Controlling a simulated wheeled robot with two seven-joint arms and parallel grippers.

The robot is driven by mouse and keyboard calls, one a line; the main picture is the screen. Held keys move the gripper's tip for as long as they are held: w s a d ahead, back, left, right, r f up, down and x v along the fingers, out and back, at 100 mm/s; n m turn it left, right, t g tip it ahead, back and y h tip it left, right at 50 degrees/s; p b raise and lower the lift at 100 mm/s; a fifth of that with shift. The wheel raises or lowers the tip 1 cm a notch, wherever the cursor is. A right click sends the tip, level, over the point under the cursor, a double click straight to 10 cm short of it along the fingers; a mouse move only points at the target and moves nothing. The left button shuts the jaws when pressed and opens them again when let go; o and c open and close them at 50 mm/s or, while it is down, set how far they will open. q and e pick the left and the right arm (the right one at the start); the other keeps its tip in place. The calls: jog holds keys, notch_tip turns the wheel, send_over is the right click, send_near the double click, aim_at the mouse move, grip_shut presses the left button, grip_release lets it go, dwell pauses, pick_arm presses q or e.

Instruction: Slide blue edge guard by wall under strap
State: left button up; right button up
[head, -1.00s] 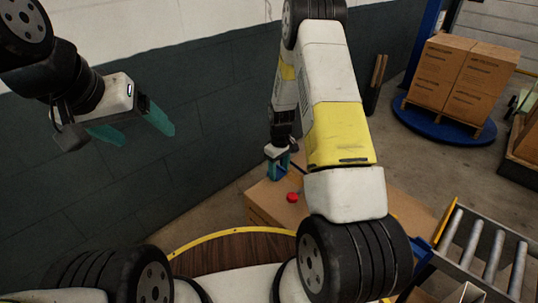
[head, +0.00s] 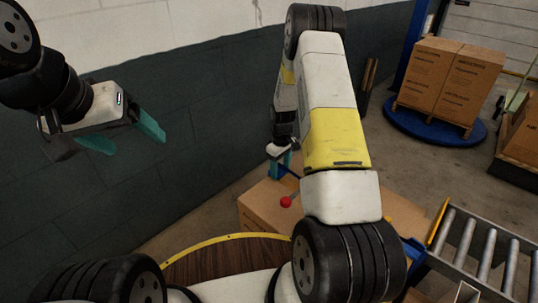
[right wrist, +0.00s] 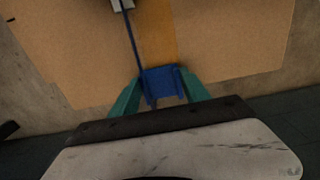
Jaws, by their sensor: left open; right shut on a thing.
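The blue edge guard (right wrist: 162,84) is between the teal fingers of my right gripper (right wrist: 160,97), which is shut on it at the edge of a cardboard box (right wrist: 215,45). A thin dark blue strap (right wrist: 132,42) runs along the box and meets the guard's left side; I cannot tell whether the guard lies under it. In the head view my right gripper (head: 280,166) is at the box's wall-side edge, and the box (head: 262,206) is partly hidden by my arm. My left gripper (head: 125,140) is open and empty, raised in front of the wall.
The dark-and-white wall (head: 210,110) stands close behind the box. A red knob (head: 286,202) shows above the box top. A roller conveyor (head: 480,250) is at the right. Stacked cartons (head: 450,80) stand on a blue round platform (head: 425,125) further back.

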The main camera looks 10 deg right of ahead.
dwell(0.3)
jog(key=shift+w+d, duration=0.55)
jog(key=shift+d, duration=0.3)
jog(key=o, duration=1.5)
jog(key=shift+c, duration=0.2)
